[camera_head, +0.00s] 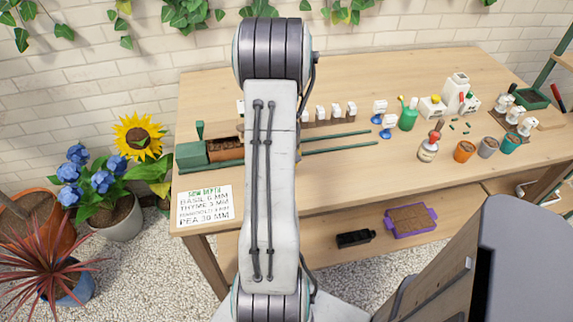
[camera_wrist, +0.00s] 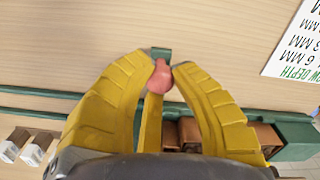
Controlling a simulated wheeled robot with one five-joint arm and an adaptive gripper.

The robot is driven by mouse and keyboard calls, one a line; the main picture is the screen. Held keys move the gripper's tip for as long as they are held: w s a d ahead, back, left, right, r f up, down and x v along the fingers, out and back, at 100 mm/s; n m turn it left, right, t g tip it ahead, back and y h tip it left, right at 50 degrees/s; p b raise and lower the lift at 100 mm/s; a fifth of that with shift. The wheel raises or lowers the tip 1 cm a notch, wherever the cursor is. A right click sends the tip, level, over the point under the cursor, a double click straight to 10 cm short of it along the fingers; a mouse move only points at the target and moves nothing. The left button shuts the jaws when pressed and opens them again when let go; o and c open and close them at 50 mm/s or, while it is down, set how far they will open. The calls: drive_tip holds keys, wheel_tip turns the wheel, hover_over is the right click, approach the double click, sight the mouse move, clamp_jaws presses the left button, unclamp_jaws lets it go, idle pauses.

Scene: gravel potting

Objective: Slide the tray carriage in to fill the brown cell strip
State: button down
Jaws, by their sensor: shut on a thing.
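The brown cell strip (camera_head: 222,150) sits in a green holder (camera_head: 192,155) at the table's left side, partly hidden behind my arm in the head view. In the wrist view several brown cells (camera_wrist: 187,135) show beside a green block (camera_wrist: 293,132). Green rails (camera_head: 340,142) run right from the holder; they also show in the wrist view (camera_wrist: 35,92). My gripper (camera_wrist: 161,72) is shut on a reddish knob (camera_wrist: 157,80), with a small green tab (camera_wrist: 160,54) just beyond it. The tray carriage is mostly hidden, by my arm in the head view and my fingers in the wrist view.
A sowing-depth sign (camera_head: 204,205) lies at the front left. Small white labelled blocks (camera_head: 335,110) stand behind the rails. A green watering can (camera_head: 408,117), a bottle (camera_head: 429,149) and small pots (camera_head: 465,151) stand to the right. The front middle of the table is bare.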

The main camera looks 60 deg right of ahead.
drive_tip(key=shift+a+f, duration=0.1)
drive_tip(key=c, duration=1)
unclamp_jaws()
drive_tip(key=shift+c, duration=0.2)
wheel_tip(320, 180, up, 12)
idle(0.4)
